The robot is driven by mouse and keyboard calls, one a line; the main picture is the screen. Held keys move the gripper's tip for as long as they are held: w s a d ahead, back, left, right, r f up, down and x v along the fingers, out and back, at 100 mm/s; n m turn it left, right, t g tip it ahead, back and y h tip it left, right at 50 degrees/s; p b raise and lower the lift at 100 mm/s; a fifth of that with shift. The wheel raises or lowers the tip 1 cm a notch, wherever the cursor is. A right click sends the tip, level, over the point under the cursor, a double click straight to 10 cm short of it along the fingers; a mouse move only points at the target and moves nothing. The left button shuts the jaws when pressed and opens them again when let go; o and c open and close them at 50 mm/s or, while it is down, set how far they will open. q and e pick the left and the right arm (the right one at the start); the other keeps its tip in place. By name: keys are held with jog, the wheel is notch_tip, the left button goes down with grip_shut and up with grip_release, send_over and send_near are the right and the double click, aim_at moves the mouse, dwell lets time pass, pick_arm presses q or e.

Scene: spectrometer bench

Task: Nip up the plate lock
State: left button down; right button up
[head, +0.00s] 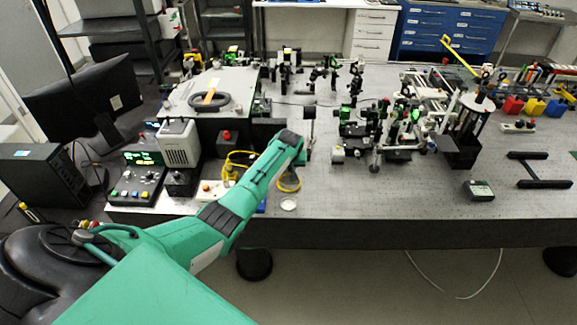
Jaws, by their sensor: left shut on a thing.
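My green left arm reaches in from the lower left across the bench front. Its gripper (306,152) is at the arm's far end, beside a thin post with a small dark square head (309,113). The fingers are small and mostly hidden behind the wrist. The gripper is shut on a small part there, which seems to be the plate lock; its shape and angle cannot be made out. My right gripper is not in view.
The optical table (400,210) has free room at its front middle. Optics mounts (375,130) stand right of the gripper. A small white dish (289,204) lies near the front edge.

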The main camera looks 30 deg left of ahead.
pick_arm(q)
jog(key=shift+w+d+g+y, duration=0.2)
jog(key=shift+g+y, duration=0.2)
jog(key=shift+y, duration=0.2)
jog(key=shift+d+f+m+g+y+b, duration=0.15)
jog(key=shift+m+g+y+b, duration=0.3)
jog(key=shift+y+b, duration=0.3)
jog(key=c, duration=1.4)
grip_release()
jog(key=shift+b+v, duration=1.4)
jog(key=shift+v, duration=5.6)
